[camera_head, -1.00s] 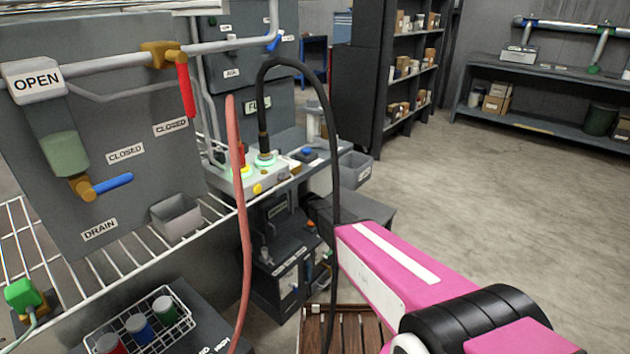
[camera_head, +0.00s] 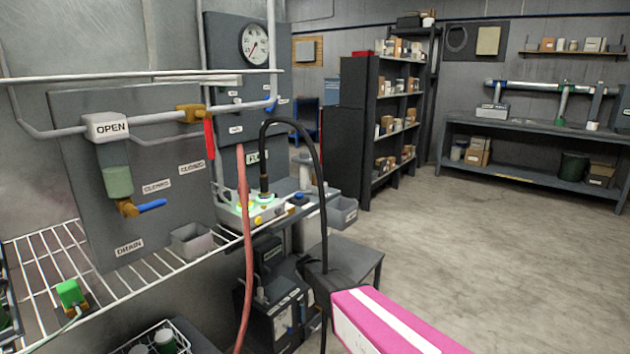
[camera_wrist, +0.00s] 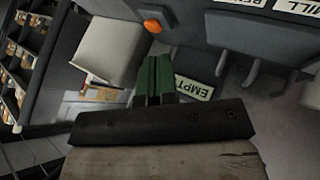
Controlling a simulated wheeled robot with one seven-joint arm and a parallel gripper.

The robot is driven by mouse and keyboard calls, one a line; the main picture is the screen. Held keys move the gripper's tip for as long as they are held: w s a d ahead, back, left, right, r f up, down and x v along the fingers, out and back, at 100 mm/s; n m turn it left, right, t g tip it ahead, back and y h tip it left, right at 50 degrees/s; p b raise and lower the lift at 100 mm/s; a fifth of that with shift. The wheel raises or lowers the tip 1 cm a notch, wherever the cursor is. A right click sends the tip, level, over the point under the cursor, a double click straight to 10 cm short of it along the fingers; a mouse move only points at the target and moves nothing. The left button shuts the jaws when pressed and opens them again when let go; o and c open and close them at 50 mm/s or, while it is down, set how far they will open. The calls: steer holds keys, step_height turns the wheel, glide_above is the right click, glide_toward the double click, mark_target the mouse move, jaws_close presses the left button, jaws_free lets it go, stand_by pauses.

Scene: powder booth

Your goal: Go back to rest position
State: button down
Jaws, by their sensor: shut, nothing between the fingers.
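My gripper (camera_wrist: 154,80) shows in the wrist view as two green fingers close together beyond a dark bar. It is shut and empty. In the head view only a pink part of my arm shows at the bottom, and the gripper itself cannot be made out. In the wrist view a label reading "EMPT" (camera_wrist: 195,90) lies just right of the fingertips, partly cut off by the gripper. An orange knob (camera_wrist: 152,26) sits above the fingertips, apart from them.
A valve panel (camera_head: 80,200) stands over a wire rack (camera_head: 40,265) at left. A red hose (camera_head: 248,260) and a black hose (camera_head: 324,220) hang near the lit control box (camera_head: 235,218). A dark shelf (camera_head: 355,140) and a workbench (camera_head: 540,140) stand behind. The floor (camera_head: 470,240) at right is clear.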

steer(key=s+d+r+m+g, duration=0.3)
steer(key=s+d, duration=0.4)
steer(key=s, duration=0.4)
steer(key=s+d+r+m+g, duration=0.3)
steer(key=s+d, duration=0.5)
steer(key=s, duration=0.3)
steer(key=s+d+r+m+g, duration=0.2)
steer(key=s+d, duration=0.5)
steer(key=s, duration=0.4)
step_height(320, 180, up, 2)
steer(key=shift+d+r+m+g, duration=0.3)
steer(key=shift+m+g, duration=0.1)
steer(key=shift+m, duration=0.2)
